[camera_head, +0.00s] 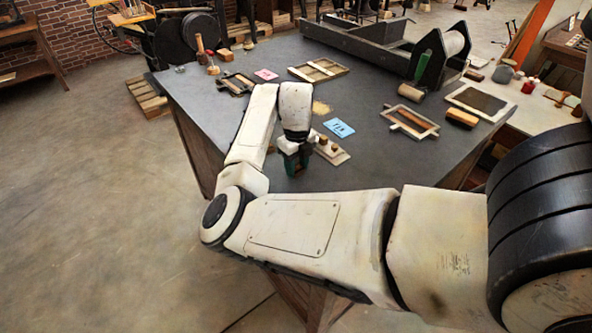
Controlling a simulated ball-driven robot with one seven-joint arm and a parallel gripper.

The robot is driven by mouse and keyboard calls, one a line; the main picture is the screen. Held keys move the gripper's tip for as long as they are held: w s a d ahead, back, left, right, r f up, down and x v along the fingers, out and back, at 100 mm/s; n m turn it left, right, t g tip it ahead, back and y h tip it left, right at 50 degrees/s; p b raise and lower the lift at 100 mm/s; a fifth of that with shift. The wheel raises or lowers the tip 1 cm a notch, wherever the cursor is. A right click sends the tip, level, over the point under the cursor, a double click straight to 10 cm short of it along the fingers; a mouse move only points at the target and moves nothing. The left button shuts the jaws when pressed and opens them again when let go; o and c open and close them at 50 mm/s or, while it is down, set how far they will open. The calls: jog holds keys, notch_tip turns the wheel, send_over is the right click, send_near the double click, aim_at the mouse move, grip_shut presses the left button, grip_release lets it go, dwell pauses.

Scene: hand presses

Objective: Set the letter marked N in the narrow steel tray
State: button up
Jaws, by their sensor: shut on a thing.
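My gripper (293,170) points down low over the near part of the dark table (245,135). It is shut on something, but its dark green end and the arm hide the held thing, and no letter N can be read. Just right of the gripper lies a small pale plate or tray (342,158) with small brown wooden pieces on it. It may be the narrow steel tray, but I cannot tell. Whether the gripper's load touches the table or that plate cannot be seen.
A blue card (339,127) lies behind the pale plate. The table's left front is bare.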

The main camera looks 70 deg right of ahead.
aim_at(297, 167)
jog(key=shift+r+p, duration=1.75)
jog(key=shift+r, duration=0.7)
jog(key=w+a+f+n, duration=0.1)
jog(key=w+a+n, duration=0.1)
jog(key=n, duration=0.1)
jog(key=w+a+n, duration=0.3)
jog(key=n, duration=0.1)
jog(key=w+a+f+n, duration=0.1)
jog(key=w+a+n, duration=0.2)
jog(key=shift+a+f+n, duration=0.15)
jog(key=shift+f+n, duration=0.15)
jog(key=shift+f, duration=0.05)
jog(key=w+a+f+n, duration=0.2)
jog(key=w+a+n, duration=0.1)
jog(key=a+n, duration=0.7)
jog(key=w+a+f+n, duration=0.3)
jog(key=a+n, duration=0.8)
jog(key=w+a+f+n+b, duration=0.1)
jog(key=w+a+n, duration=0.3)
jog(key=a+n, duration=0.6)
jog(key=shift+a+f+n, duration=0.35)
jog(key=shift+f+n, duration=0.05)
jog(key=shift+f, duration=0.5)
jog(key=shift+w, duration=0.1)
